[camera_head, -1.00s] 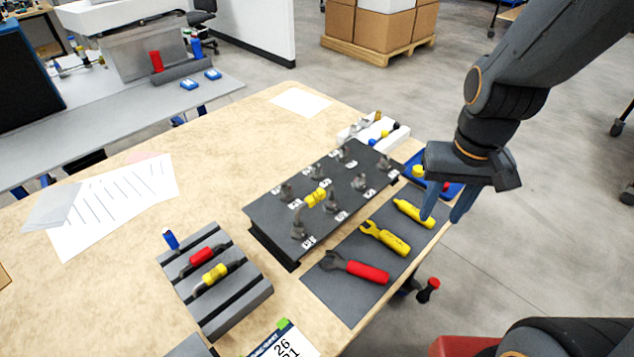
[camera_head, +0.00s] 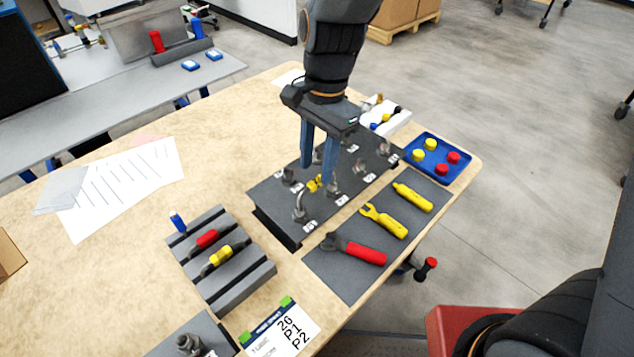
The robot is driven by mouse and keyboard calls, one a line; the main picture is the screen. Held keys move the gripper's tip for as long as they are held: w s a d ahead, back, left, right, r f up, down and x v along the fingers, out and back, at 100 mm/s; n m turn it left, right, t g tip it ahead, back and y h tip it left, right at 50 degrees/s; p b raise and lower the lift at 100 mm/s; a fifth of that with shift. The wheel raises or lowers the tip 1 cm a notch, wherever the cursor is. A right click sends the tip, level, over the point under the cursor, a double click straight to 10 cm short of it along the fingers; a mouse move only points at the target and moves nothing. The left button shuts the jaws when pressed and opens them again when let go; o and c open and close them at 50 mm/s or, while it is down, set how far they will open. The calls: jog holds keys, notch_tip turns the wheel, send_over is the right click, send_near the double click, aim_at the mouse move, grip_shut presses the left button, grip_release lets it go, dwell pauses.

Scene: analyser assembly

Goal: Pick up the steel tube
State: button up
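A bent steel tube (camera_head: 299,207) with a yellow sleeve (camera_head: 314,184) is on the black fitting board (camera_head: 272,214), running between fittings. Part of it is hidden behind my gripper. My gripper (camera_head: 317,172) points down over the board with its two blue fingers apart. The fingertips appear just above and beside the yellow sleeve; I cannot tell whether they touch it. Nothing shows between the fingers. A grey slotted rack (camera_head: 240,289) at the left holds pieces with a red sleeve (camera_head: 206,238) and a yellow sleeve (camera_head: 221,255).
Several metal fittings with white labels stand on the board around my fingers. A dark mat (camera_head: 350,279) with a red-handled wrench (camera_head: 360,252) and two yellow tools lies at the right. A blue tray (camera_head: 455,176) and a white holder (camera_head: 392,124) are behind.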

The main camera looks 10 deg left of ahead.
aim_at(317, 180)
jog(key=shift+s+f+p, duration=0.15)
jog(key=shift+f+p, duration=0.2)
jog(key=shift+f, duration=0.95)
jog(key=shift+s+f+p, duration=0.1)
jog(key=shift+f+p, duration=0.25)
jog(key=shift+f, duration=0.9)
grip_shut()
